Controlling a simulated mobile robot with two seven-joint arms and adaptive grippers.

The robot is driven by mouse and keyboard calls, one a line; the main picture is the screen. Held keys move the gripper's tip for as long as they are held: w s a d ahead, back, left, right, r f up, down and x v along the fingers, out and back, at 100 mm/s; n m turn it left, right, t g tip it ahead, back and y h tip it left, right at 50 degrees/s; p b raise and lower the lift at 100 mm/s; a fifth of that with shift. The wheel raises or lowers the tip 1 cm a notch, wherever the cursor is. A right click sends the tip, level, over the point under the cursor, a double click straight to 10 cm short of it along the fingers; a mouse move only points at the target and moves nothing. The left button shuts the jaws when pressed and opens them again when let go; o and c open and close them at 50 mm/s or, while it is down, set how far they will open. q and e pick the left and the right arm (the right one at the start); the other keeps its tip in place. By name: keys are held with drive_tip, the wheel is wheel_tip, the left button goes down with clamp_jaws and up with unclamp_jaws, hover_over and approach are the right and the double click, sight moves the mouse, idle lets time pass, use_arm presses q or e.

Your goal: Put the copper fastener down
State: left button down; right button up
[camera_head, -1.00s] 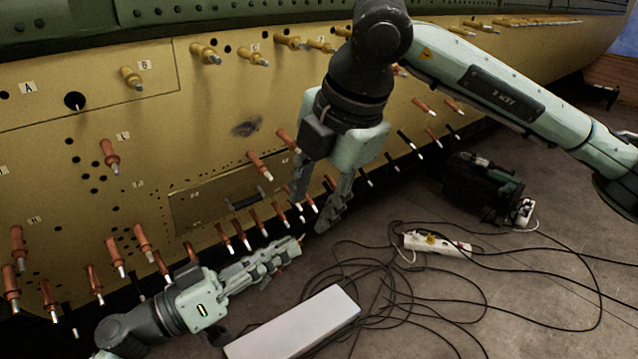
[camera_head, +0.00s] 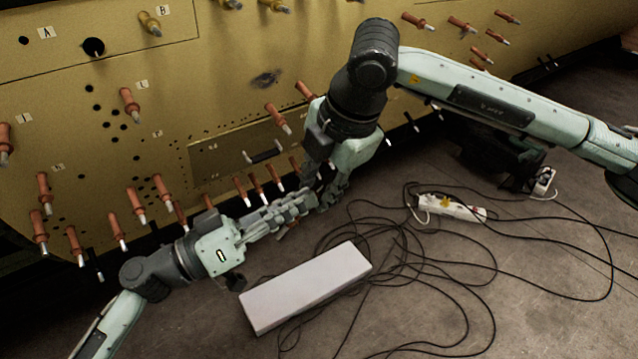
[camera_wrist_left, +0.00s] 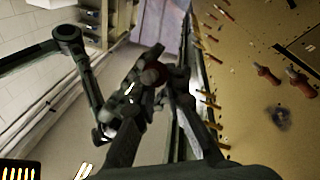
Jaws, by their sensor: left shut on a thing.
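My left gripper (camera_head: 292,212) is shut on a copper fastener, low in front of the gold fuselage panel (camera_head: 230,60). Most of the fastener is hidden by the fingers. Its reddish round end (camera_wrist_left: 152,75) shows between the dark fingers in the left wrist view. My right gripper (camera_head: 328,195) comes down from above, and its fingertips are right beside the left fingertips. The fingers overlap in the head view, so I cannot tell whether the right one is open or touches the fastener.
Several copper fasteners (camera_head: 131,106) stick out of the panel. A long pale box (camera_head: 305,285) lies on the floor below the grippers. Tangled black cables and a white power strip (camera_head: 450,207) lie to the right. Bare floor (camera_head: 560,320) shows at the lower right.

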drive_tip(key=c, duration=0.5)
drive_tip(key=shift+a, duration=0.1)
clamp_jaws()
use_arm(q)
drive_tip(key=c, duration=1.5)
unclamp_jaws()
drive_tip(key=shift+s+d, duration=0.1)
use_arm(e)
drive_tip(key=shift+s+a+r, duration=0.1)
use_arm(q)
drive_tip(key=shift+f, duration=0.1)
